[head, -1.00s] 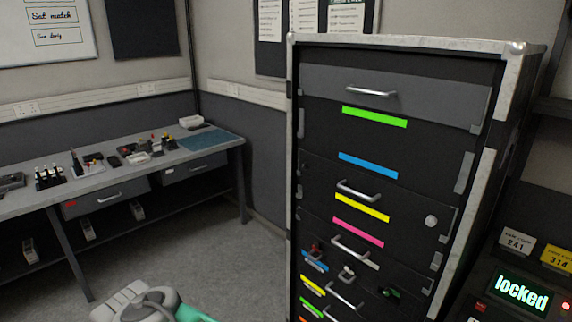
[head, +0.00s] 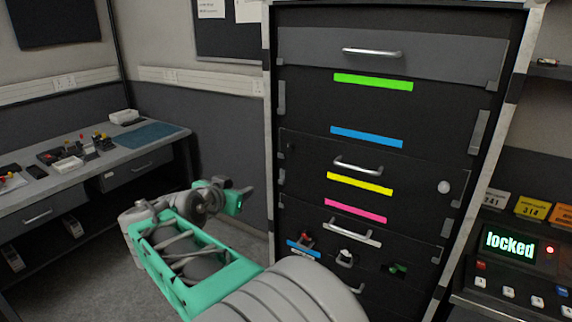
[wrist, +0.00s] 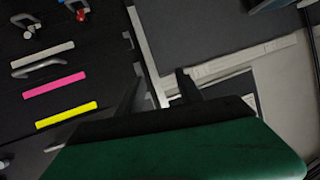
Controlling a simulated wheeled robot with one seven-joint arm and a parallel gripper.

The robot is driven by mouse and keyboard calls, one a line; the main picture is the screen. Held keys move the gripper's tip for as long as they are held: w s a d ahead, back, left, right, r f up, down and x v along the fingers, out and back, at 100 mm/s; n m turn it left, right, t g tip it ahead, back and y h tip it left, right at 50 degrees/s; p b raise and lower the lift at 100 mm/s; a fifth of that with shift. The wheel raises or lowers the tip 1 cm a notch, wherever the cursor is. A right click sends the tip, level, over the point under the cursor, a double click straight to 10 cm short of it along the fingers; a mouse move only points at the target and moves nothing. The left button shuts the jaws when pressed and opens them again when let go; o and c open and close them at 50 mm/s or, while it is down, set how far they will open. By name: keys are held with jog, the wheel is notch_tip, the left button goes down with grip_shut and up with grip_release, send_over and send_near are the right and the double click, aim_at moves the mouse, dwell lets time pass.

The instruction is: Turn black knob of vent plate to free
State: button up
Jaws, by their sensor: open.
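I cannot make out a vent plate for certain. A small dark round spot (head: 290,147), possibly the black knob, sits at the left of the drawer front with the yellow strip in the head view; its setting cannot be read. My gripper (head: 247,197) is left of the black cabinet (head: 390,110), apart from its front. In the wrist view my gripper (wrist: 158,88) is open and empty, its two dark fingers spread. The cabinet front shows tilted at the left of that view.
A white knob (head: 443,187) is at the cabinet's right. Red (head: 305,238), white (head: 345,258) and green (head: 397,268) fittings are lower down. A console (head: 512,245) reading "locked" stands at right. A workbench (head: 100,165) with small items is at left. Floor between is clear.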

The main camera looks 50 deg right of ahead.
aim_at(288, 148)
jog(key=s+d+r+m+g+h, duration=0.1)
jog(key=d+r, duration=0.1)
jog(key=d, duration=0.3)
jog(key=s+d+r+m+g+h, duration=0.1)
jog(key=d+r+m+h, duration=0.1)
jog(key=d, duration=0.3)
jog(key=s+d+r+m+g+h+p, duration=0.1)
jog(key=s+d+r+h, duration=0.1)
jog(key=d, duration=0.3)
jog(key=shift+r+m, duration=0.2)
jog(key=shift+m, duration=0.2)
jog(key=shift+c, duration=0.3)
grip_shut()
